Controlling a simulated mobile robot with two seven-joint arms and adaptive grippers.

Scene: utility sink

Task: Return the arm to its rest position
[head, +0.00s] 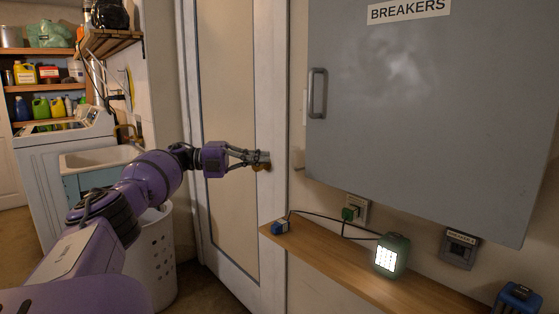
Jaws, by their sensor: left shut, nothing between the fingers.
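My left arm comes in from the lower left and stretches out toward the door. My left gripper (262,158) is shut and empty, with its fingertips in front of the right side of the door (228,88). A brass-coloured door knob (262,167) shows just under the fingertips. I cannot tell whether the fingers touch it. The door looks closed. My right gripper is not in view.
A grey breaker cabinet (430,110) hangs at the right, above a wooden shelf (330,265) with a lit green device (392,256). A white perforated basket (152,262) stands below my arm. A sink (98,160) and a washer (60,150) are at the left.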

